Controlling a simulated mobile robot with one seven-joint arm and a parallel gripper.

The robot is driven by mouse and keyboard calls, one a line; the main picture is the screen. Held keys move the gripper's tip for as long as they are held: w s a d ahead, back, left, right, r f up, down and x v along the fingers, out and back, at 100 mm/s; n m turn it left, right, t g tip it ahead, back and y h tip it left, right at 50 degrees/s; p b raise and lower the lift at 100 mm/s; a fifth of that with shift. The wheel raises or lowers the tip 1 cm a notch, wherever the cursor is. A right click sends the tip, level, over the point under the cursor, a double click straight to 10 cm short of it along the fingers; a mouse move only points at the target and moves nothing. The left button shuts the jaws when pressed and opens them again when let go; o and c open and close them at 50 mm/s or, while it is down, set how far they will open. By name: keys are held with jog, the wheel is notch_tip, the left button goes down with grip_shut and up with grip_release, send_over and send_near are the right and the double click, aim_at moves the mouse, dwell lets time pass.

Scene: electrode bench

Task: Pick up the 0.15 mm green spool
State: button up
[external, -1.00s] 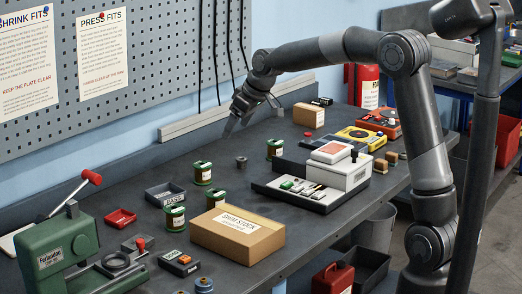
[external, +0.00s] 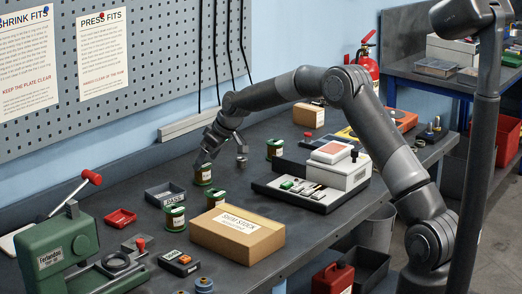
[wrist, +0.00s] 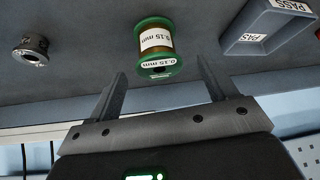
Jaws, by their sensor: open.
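The green spool (wrist: 155,46) labelled 0.15 mm stands on the dark bench in the wrist view, just beyond my fingertips and lined up with the gap between them. In the external view, the green spool (external: 202,176) by my gripper appears to be the same one; its label is too small to read there. My gripper (wrist: 161,74) is open and empty, with one finger to each side of the gap. In the external view my gripper (external: 213,158) is low over the bench beside the spool; whether it touches cannot be told.
A grey ring-like part (wrist: 31,50) lies left of the spool, and a PASS tray (wrist: 264,40) is on the right. Other green spools (external: 275,148) (external: 174,217) (external: 216,197), a cardboard box (external: 237,237) and a scale (external: 340,166) stand around. The pegboard wall is behind.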

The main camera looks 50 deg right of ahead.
aim_at(202, 173)
jog(key=shift+x, duration=3)
jog(key=shift+w+d, duration=0.1)
jog(key=shift+w, duration=0.05)
jog(key=shift+c, duration=0.5)
jog(key=shift+r, duration=0.15)
jog(key=c, duration=1.3)
